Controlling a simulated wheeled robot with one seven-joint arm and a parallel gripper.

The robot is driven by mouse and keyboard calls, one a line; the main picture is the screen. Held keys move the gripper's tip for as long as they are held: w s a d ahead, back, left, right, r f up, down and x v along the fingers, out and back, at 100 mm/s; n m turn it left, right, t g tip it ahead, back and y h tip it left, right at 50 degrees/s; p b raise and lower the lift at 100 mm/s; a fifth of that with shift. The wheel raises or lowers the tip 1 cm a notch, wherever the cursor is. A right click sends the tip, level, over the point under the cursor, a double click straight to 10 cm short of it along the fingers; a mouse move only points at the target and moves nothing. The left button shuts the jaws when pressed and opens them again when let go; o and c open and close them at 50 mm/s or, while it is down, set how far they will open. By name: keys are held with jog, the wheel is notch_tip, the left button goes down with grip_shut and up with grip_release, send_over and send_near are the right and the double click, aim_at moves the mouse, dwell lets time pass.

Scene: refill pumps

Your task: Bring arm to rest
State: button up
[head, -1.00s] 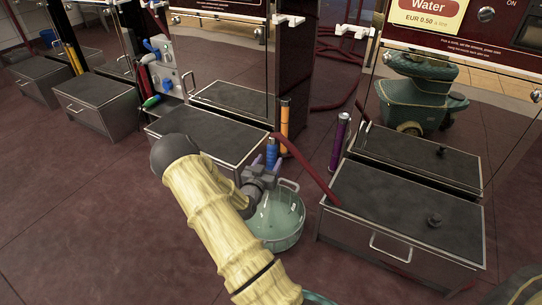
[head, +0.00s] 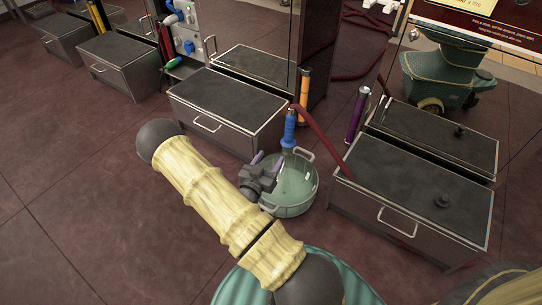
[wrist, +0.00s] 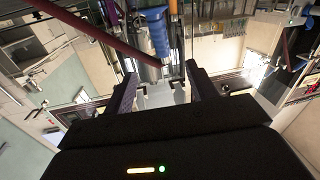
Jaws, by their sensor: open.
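My gripper (head: 268,159) is open, with its two purple fingers pointing up and away beside the left rim of a greenish pot (head: 291,206). A blue nozzle (head: 289,130) on a red hose (head: 325,143) stands upright at the back of the pot. I cannot tell whether its lower end is inside the pot. In the wrist view the blue nozzle (wrist: 157,35) appears beyond the gap between the open fingers (wrist: 160,85), and nothing is held. My arm is bent low over the floor in front of the pot.
A dark-topped metal box (head: 228,105) stands behind the gripper, and another box (head: 410,200) stands right of the pot. An orange cylinder (head: 304,97) and a purple cylinder (head: 357,115) stand behind. The floor at left (head: 90,210) is clear.

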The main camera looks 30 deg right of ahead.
jog(key=shift+w, duration=0.1)
dwell(0.3)
jog(key=w+a+r+n+g+y+p, duration=0.25)
jog(key=a+r+y+p, duration=0.35)
jog(key=a+r+y, duration=0.7)
jog(key=s+a+r+n+g+y+p, duration=0.1)
jog(key=s+a+r+n+g+p, duration=0.2)
jog(key=s+r, duration=0.4)
jog(key=s+a+r+n+g+y+p, duration=0.1)
jog(key=s+a+r+n, duration=0.2)
jog(key=s+r+n, duration=0.4)
notch_tip(320, 180, up, 37)
jog(key=m+p, duration=0.1)
jog(key=p, duration=3.7)
jog(key=shift+s+d+m, duration=0.25)
jog(key=shift+m, duration=0.1)
jog(key=shift+f, duration=0.1)
